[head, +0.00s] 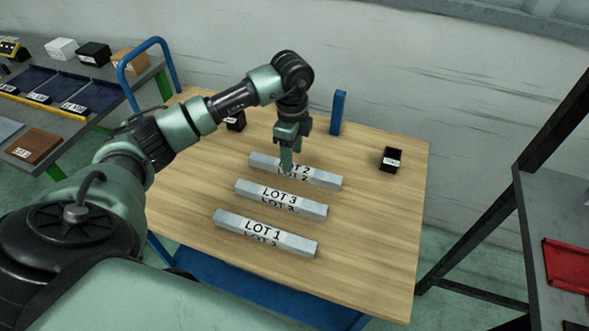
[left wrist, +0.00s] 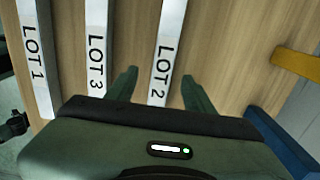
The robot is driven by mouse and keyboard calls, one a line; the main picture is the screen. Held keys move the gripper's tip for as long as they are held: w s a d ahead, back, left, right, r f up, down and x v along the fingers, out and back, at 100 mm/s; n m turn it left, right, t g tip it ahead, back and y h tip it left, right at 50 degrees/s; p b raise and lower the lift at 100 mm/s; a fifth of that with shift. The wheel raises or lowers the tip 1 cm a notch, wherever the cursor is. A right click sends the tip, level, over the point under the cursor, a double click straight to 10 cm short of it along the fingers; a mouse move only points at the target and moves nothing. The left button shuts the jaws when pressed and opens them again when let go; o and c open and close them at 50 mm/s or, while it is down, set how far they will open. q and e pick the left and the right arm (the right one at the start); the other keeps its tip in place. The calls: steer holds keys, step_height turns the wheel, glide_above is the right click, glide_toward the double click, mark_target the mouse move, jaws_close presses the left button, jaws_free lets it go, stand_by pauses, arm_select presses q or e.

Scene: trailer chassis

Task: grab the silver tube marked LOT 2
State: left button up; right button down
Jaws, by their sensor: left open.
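The silver tube marked LOT 2 (head: 319,179) lies on the wooden table, farthest back of three parallel silver tubes. The tube marked LOT 3 (head: 258,191) lies in front of it, and the tube marked LOT 1 (head: 237,223) is nearest. My left gripper (head: 288,160) points down at the LOT 2 tube and hides part of its label. In the left wrist view my left gripper (left wrist: 158,88) is open, with the LOT 2 tube (left wrist: 168,45) between its two fingers and no visible grip on it. My right gripper is not in view.
A blue upright post (head: 338,112) stands behind the tubes at the table's back edge. A small black box (head: 391,159) sits at the back right, another (head: 236,121) at the back left. The table's right side (head: 375,230) is clear. Shelves stand at both sides.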

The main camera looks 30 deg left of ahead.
mark_target(294, 167)
arm_select(q)
steer(key=f, duration=0.4)
steer(key=shift+w+d+f+p, duration=0.15)
steer(key=shift+w+p, duration=0.1)
steer(key=shift+p, duration=0.1)
jaws_close()
